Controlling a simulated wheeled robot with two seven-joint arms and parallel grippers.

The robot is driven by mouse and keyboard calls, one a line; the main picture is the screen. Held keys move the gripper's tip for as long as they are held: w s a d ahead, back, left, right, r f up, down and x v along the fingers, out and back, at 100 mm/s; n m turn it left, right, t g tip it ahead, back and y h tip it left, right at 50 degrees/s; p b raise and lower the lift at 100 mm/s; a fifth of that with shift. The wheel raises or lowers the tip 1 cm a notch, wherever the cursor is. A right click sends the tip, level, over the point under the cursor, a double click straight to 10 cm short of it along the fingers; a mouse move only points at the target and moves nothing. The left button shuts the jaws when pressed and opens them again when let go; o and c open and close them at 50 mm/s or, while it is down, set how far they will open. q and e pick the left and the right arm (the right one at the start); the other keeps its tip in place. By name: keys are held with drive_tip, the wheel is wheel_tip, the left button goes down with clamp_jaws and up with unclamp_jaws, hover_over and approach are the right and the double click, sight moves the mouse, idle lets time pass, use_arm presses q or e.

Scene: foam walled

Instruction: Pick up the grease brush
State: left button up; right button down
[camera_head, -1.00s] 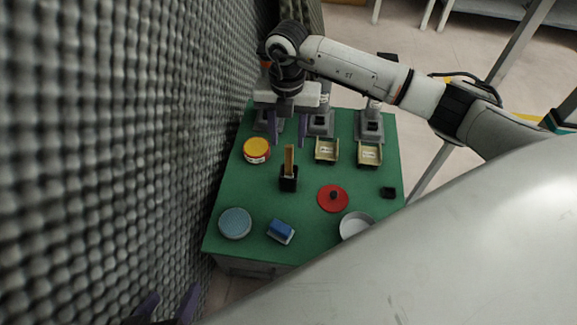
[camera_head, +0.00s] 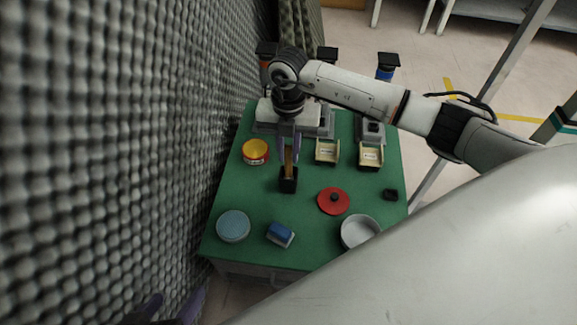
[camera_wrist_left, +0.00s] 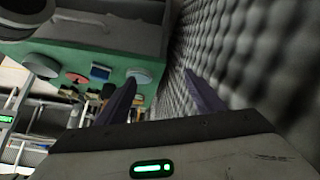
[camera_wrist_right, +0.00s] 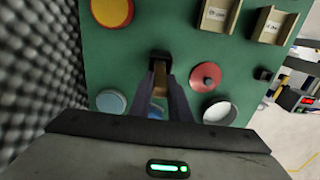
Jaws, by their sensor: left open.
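The grease brush (camera_head: 288,170) has a flat tan wooden handle standing up from a black block-shaped holder (camera_head: 288,186) on the green table. Its lower end is hidden in the holder. My right gripper (camera_head: 289,160) points down over it, a finger on each side of the handle. In the right wrist view the fingers (camera_wrist_right: 160,88) are drawn in close against the handle (camera_wrist_right: 160,75). My left gripper (camera_head: 172,310) is at the bottom left of the head view, away from the table. It is open and empty in the left wrist view (camera_wrist_left: 160,82).
Around the brush are a yellow-lidded jar (camera_head: 255,151), two tan trays (camera_head: 327,151) (camera_head: 370,156), a red lid (camera_head: 333,201), a white bowl (camera_head: 359,231), a blue sponge (camera_head: 280,234) and a blue-grey disc (camera_head: 233,226). A bumpy foam wall (camera_head: 120,150) runs close along the left.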

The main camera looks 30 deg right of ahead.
drive_tip(key=shift+r, duration=0.4)
use_arm(q)
drive_tip(key=a+r+p, duration=0.1)
drive_tip(key=r+n+t+p, duration=0.1)
drive_tip(key=p, duration=0.1)
drive_tip(key=shift+s+a+y, duration=0.2)
drive_tip(key=shift+a+y, duration=0.1)
drive_tip(key=shift+a, duration=0.05)
use_arm(e)
wheel_tip(320, 180, up, 9)
drive_tip(key=shift+r, duration=0.15)
idle(1.1)
